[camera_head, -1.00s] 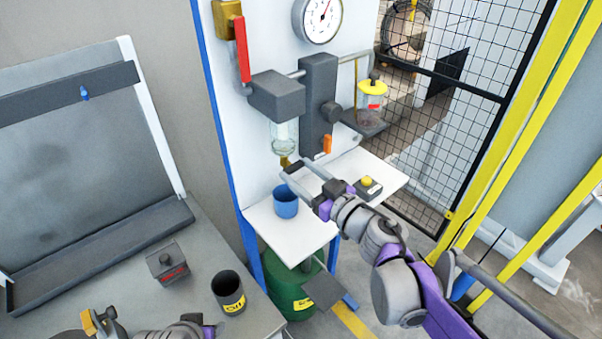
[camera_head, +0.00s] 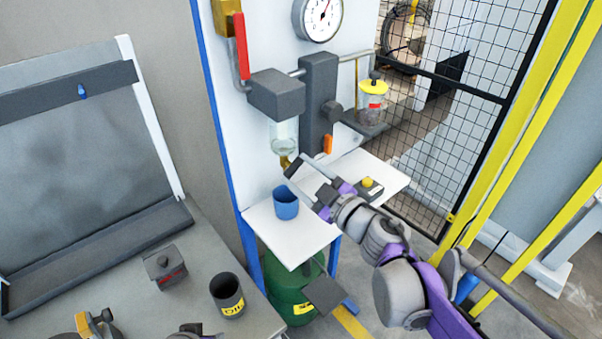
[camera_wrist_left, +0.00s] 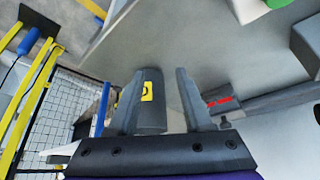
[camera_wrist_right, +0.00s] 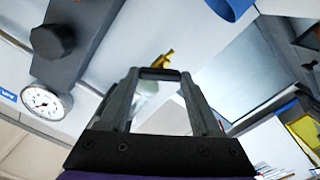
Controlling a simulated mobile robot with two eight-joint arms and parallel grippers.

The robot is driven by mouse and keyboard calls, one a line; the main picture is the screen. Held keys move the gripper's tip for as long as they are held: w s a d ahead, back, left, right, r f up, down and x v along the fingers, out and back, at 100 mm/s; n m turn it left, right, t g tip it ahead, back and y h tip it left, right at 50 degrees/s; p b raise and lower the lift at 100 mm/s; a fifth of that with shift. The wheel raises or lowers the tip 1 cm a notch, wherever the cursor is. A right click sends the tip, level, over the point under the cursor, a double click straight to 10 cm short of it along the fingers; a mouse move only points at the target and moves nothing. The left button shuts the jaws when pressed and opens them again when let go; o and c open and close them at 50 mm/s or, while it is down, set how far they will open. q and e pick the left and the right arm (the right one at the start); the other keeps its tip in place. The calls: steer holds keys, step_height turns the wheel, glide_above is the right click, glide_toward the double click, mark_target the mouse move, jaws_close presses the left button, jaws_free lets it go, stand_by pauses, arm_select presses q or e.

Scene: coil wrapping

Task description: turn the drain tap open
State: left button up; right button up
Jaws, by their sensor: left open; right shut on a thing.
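The brass drain tap (camera_head: 285,160) hangs under the glass bowl (camera_head: 284,135) of the grey unit on the white panel. In the right wrist view the brass tap (camera_wrist_right: 161,61) shows just beyond the fingertips. My right gripper (camera_head: 297,168) is at the tap, shut on a dark bar that looks like its handle; the bar (camera_wrist_right: 160,73) spans between the fingertips. The handle's exact angle is hard to tell. My left gripper (camera_wrist_left: 158,78) is open and empty, with the dark labelled can behind its fingers; in the head view it is mostly cut off at the bottom edge.
A blue cup (camera_head: 286,203) stands on the white shelf (camera_head: 290,240) below the tap. A yellow-button box (camera_head: 369,187) sits right of my right gripper. The dark can (camera_head: 227,297) and a small dark box (camera_head: 165,267) stand on the grey bench.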

stand_by(0.4)
steer(key=o, duration=1.4)
steer(key=v, duration=1)
steer(key=shift+s+d+b, duration=0.2)
steer(key=shift+s+b, duration=0.1)
steer(key=shift+b, duration=0.1)
